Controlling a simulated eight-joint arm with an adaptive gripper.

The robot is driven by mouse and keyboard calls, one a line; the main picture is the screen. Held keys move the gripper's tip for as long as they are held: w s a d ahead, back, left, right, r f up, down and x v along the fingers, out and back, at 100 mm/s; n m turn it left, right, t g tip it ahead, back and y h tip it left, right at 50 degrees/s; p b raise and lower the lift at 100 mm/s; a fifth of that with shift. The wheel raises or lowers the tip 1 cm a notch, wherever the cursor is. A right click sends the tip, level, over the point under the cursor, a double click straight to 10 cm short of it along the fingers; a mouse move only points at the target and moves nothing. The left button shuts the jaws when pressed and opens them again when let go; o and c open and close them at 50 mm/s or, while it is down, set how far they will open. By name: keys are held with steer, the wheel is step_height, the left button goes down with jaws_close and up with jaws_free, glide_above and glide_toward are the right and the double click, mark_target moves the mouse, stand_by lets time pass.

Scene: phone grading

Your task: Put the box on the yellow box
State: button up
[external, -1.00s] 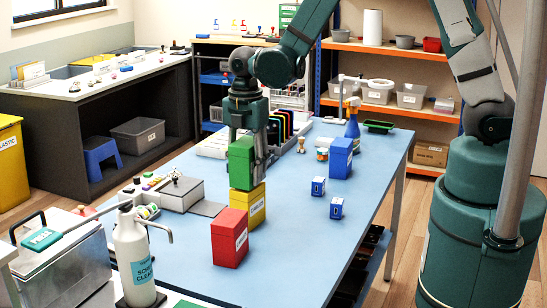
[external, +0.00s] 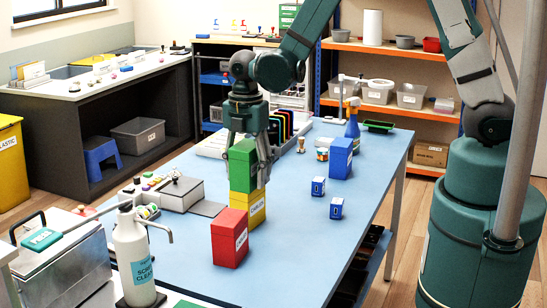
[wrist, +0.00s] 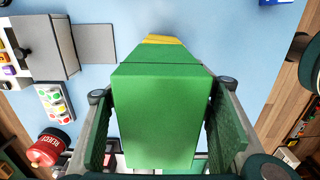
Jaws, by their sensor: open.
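A green box (external: 241,165) stands upright on top of the yellow box (external: 257,205), and the two appear to touch. In the wrist view the green box (wrist: 160,108) fills the middle, with a sliver of the yellow box (wrist: 165,39) beyond it. My gripper (external: 248,156) is at the upper part of the green box. Its fingers stand on either side of the box with gaps showing in the wrist view. The lower yellow box is partly hidden by the red box in front.
A red box (external: 229,238) stands close in front of the yellow box. A larger blue box (external: 340,158) and two small blue boxes (external: 318,186) stand to the right. A grey device (external: 178,193) lies to the left. The right front of the blue table is clear.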

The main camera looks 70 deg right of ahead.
mark_target(247, 145)
steer(key=shift+r, duration=0.15)
steer(key=shift+r, duration=6)
steer(key=shift+s+r, duration=0.1)
steer(key=shift+r, duration=0.05)
steer(key=shift+s+r+m, duration=0.3)
steer(key=shift+r, duration=0.25)
steer(key=s+r+m+t, duration=0.7)
steer(key=s+r+m, duration=0.9)
steer(key=s, duration=0.4)
steer(key=shift+s+m, duration=0.2)
steer(key=shift+m, duration=0.5)
